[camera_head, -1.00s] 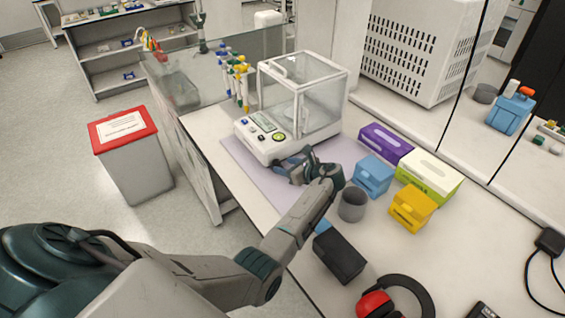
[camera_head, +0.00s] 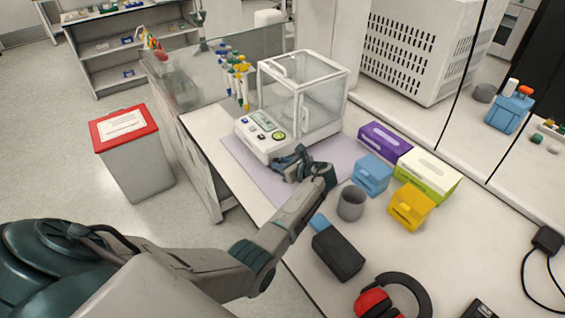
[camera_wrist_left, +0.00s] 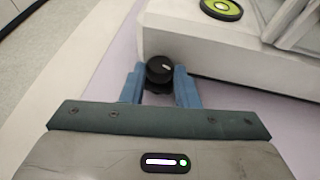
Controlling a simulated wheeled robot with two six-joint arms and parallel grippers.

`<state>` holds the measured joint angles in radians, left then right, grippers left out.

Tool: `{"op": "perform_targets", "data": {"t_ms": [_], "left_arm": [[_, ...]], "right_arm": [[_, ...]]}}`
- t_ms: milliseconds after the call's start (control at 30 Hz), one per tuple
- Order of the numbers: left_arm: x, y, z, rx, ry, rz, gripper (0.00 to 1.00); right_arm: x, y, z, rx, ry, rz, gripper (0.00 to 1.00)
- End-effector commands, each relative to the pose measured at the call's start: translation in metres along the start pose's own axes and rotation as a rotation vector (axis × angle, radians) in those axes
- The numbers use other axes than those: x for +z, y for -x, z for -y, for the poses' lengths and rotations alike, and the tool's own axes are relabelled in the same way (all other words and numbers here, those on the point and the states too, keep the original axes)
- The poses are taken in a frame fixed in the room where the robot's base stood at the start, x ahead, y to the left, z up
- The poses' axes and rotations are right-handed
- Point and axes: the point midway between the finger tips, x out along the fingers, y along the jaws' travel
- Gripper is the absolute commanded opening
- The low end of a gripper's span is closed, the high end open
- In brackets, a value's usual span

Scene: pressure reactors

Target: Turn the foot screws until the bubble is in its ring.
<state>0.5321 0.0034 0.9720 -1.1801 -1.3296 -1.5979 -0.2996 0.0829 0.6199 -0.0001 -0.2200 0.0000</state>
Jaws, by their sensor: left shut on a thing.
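The white balance (camera_head: 290,105) with its clear draft shield stands on a lilac mat (camera_head: 243,160). A black foot screw (camera_wrist_left: 160,69) with a pale mark shows at the balance's front corner in the left wrist view. My left gripper (camera_head: 282,160) is at that corner, and in the wrist view its blue fingers (camera_wrist_left: 160,82) are shut on the foot screw from both sides. The round bubble level (camera_head: 279,135) is on the front panel; its green-yellow face also shows in the wrist view (camera_wrist_left: 221,8). I cannot make out where the bubble lies. My right gripper is not in view.
Right of the mat are purple (camera_head: 384,142) and green-white (camera_head: 428,175) boxes, blue (camera_head: 372,175) and yellow (camera_head: 411,206) boxes and a grey cup (camera_head: 351,203). A black case (camera_head: 338,253) and red earmuffs (camera_head: 395,298) lie nearer. Pipettes (camera_head: 236,78) stand behind left.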

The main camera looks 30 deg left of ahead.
Motion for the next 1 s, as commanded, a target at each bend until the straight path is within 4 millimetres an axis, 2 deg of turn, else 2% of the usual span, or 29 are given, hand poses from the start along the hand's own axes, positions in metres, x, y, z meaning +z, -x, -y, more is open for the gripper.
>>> {"op": "perform_targets", "data": {"t_ms": [33,100,400,567,900,933,1000], "left_arm": [[0.005,0.002,-0.003,-0.021,-0.013,0.0,0.05],[0.007,0.003,-0.004,-0.062,-0.03,-0.001,0.05],[0.006,0.0,-0.01,-0.261,-0.112,-0.001,0.05],[0.003,0.0,-0.011,-0.322,-0.135,0.0,0.05],[0.001,-0.001,-0.01,-0.331,-0.137,0.0,0.05],[0.001,-0.001,-0.01,-0.331,-0.137,0.0,0.33],[0.001,-0.001,-0.01,-0.331,-0.137,0.0,0.47]], "right_arm": [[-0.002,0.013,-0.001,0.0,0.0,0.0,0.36],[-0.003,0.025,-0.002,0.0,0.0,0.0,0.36],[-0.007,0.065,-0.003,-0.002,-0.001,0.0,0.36],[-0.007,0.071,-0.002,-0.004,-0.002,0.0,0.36],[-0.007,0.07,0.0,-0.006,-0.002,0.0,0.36],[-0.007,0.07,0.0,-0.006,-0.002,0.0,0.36],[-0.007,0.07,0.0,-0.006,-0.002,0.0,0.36]]}}
